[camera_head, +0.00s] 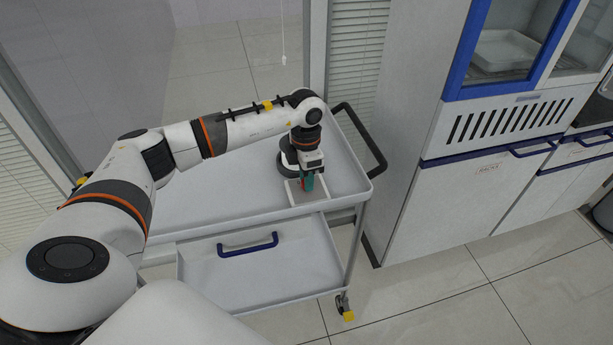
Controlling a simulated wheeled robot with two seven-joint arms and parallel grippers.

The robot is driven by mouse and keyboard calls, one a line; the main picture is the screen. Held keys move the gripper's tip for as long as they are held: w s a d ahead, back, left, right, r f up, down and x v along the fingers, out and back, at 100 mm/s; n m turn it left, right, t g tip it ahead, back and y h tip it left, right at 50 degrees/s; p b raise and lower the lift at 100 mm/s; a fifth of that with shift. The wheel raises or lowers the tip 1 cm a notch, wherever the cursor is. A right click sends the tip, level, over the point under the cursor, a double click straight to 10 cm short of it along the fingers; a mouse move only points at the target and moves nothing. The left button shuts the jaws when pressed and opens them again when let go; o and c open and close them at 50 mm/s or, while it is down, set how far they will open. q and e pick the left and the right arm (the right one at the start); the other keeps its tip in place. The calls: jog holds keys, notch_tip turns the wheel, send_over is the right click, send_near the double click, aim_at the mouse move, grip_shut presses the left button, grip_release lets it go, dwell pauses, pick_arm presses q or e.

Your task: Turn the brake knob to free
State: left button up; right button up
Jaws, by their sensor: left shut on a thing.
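My left gripper (308,185) points down over the right end of a white cart. It is shut on a small green knob (309,183), which I take to be the brake knob. The knob is above a pale square plate (317,204) on the cart's top. The fingers hide much of the knob, and no marking or turn position on it can be read. My right gripper is not in view.
A cabinet (486,172) with blue trim stands to the right. Bare tiled floor (440,297) shows at the lower right.

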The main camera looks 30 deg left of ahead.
pick_arm(q)
jog(key=shift+r, duration=0.1)
jog(key=o, duration=1)
jog(key=shift+c, duration=0.2)
notch_tip(320, 180, up, 12)
jog(key=b, duration=0.1)
jog(key=shift+w+a+b, duration=0.15)
jog(key=shift+a+b, duration=0.05)
jog(key=shift+b, duration=0.1)
